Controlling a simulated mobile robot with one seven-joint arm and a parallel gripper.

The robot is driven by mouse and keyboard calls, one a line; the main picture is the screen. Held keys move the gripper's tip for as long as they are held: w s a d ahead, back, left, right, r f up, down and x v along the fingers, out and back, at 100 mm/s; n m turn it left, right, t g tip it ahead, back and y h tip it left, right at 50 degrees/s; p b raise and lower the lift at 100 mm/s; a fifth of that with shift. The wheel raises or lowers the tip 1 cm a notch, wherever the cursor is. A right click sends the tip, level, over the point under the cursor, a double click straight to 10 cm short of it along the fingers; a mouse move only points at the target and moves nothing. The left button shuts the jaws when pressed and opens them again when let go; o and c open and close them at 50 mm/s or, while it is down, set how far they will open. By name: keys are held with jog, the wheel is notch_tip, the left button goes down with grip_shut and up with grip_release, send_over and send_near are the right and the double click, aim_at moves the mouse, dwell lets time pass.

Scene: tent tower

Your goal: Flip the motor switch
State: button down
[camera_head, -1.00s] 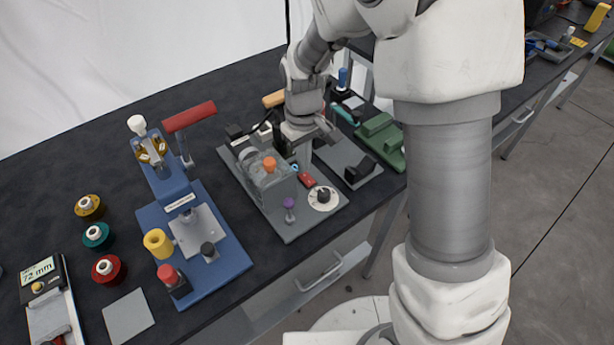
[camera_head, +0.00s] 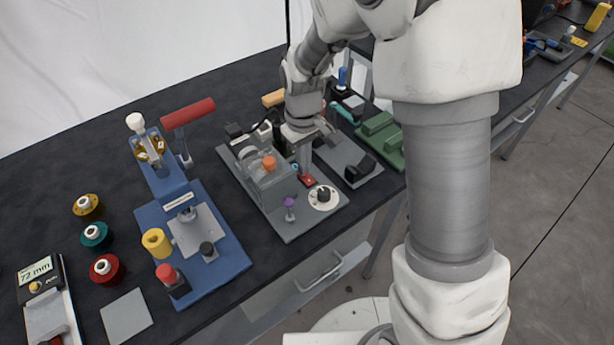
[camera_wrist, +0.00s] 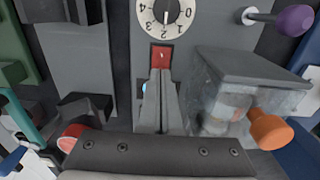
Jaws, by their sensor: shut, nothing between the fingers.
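The red motor switch (camera_head: 307,181) sits on the grey machine base (camera_head: 295,229), beside a white numbered dial (camera_head: 323,197). In the wrist view the red switch (camera_wrist: 161,57) is just beyond my fingertips, below the dial (camera_wrist: 165,14). My gripper (camera_wrist: 161,72) is shut and empty, its tips at the near edge of the switch. In the head view my gripper (camera_head: 305,172) points down at the switch. Whether the tips touch it I cannot tell. The fingers hide part of the base.
A clear housing with an orange knob (camera_wrist: 270,129) stands close to the right of my fingers in the wrist view. A purple knob (camera_wrist: 294,20) is farther right. A blue press (camera_head: 215,250) stands left of the machine in the head view.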

jog(key=shift+f+b, duration=0.3)
jog(key=shift+f, duration=0.15)
jog(key=shift+r, duration=0.1)
jog(key=shift+r+p, duration=2.6)
jog(key=shift+r, duration=0.8)
jog(key=s+d+r+m+t, duration=0.1)
jog(key=s+d+r+m, duration=0.15)
jog(key=r, duration=0.45)
jog(key=s+d+r+m+t, duration=0.1)
jog(key=s+d+r+t, duration=0.1)
jog(key=s+d+r, duration=0.3)
jog(key=s+d+r+m+t, duration=0.1)
jog(key=s+d+r, duration=0.1)
jog(key=s, duration=0.3)
jog(key=s+d+r+m+t, duration=0.1)
jog(key=s+d+r+m, duration=0.1)
jog(key=s+r, duration=0.3)
jog(key=shift+s+d+r+t, duration=0.2)
jog(key=shift+s+d+t, duration=0.1)
jog(key=shift+s+d, duration=0.25)
